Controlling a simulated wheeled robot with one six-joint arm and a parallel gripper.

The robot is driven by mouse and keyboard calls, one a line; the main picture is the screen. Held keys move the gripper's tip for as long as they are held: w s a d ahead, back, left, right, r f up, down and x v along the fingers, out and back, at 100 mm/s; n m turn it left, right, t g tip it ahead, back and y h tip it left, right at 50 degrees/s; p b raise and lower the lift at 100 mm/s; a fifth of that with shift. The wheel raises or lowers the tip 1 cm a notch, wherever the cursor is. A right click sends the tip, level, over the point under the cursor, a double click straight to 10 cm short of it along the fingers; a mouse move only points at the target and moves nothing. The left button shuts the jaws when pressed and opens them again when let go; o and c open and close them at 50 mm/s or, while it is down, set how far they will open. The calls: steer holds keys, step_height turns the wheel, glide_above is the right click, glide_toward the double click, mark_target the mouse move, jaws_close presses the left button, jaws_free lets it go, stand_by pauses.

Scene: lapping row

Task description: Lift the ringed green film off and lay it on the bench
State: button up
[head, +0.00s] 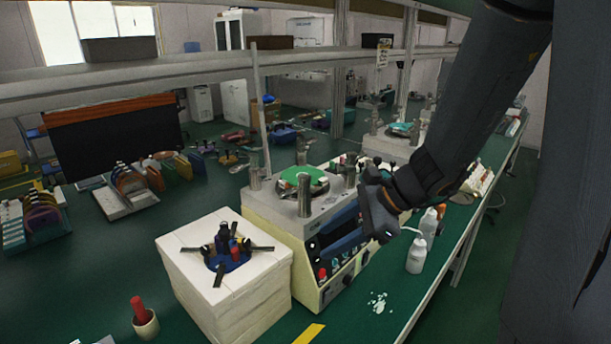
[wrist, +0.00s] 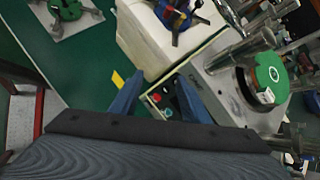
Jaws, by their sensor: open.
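The green film (head: 303,180) is a round disc lying on top of the cream lapping machine (head: 268,212), among upright metal cylinders. In the wrist view the film (wrist: 273,72) shows a small white ring at its centre and a white tab near its lower edge. My gripper (head: 377,212) is at the right of the machine, apart from the film. In the wrist view my gripper (wrist: 157,92) has its two blue fingers spread, with nothing held between them. The green bench (head: 345,318) shows bare in front of the machine.
A white block stack (head: 215,285) with a blue-based spoked fixture stands left of the machine. White bottles (head: 420,243) and a white spill (head: 378,302) are on the bench to the right. A red-handled tool in a cup (head: 143,318) stands at front left. An overhead shelf crosses above.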

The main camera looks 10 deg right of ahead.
mark_target(325, 179)
steer(key=w+d+r+m+t, duration=0.7)
steer(key=w+d+r+m, duration=0.1)
steer(key=w+m, duration=0.15)
steer(key=shift+d+p+x, duration=0.2)
steer(key=shift+p+x, duration=1.65)
steer(key=shift+x, duration=2.3)
steer(key=shift+w, duration=0.1)
jaws_close()
steer(key=shift+r, duration=0.2)
